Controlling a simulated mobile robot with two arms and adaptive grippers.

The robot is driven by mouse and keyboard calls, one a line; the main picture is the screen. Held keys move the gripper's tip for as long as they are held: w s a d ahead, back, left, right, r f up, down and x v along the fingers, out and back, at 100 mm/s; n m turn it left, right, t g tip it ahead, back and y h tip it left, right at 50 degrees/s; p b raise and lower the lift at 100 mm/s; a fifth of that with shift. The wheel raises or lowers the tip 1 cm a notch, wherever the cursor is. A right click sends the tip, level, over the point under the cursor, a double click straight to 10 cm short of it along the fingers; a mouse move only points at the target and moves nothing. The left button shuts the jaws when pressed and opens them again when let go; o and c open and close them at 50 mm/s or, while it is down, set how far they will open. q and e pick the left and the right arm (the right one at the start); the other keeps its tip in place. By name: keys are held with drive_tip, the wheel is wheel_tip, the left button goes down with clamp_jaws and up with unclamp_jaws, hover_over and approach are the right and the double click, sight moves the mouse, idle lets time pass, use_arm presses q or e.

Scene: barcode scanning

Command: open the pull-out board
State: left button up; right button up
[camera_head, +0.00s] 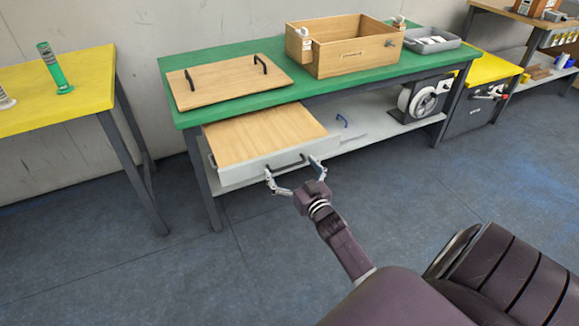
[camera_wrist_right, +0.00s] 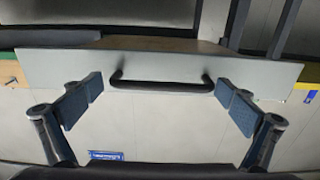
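The pull-out board (camera_head: 262,137) sits under the green table top and sticks out toward me, with a wooden surface and a pale grey front panel. Its dark bar handle (camera_head: 289,165) is on that front panel; the handle also shows in the right wrist view (camera_wrist_right: 162,83). My right gripper (camera_head: 293,176) is at the front panel with its fingers spread wide. In the right wrist view its two finger pads (camera_wrist_right: 160,100) stand to the left and right of the handle, apart from it. My left gripper is not in view.
The green table (camera_head: 230,104) carries a wooden lid with two handles (camera_head: 228,80), a wooden box (camera_head: 350,60) and a grey tray (camera_head: 432,41). A yellow table (camera_head: 62,88) stands at left. A lower shelf (camera_head: 375,125) holds a wheel-like device (camera_head: 420,100). Floor in front is clear.

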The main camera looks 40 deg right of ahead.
drive_tip(key=v, duration=1.2)
drive_tip(key=shift+f, duration=0.1)
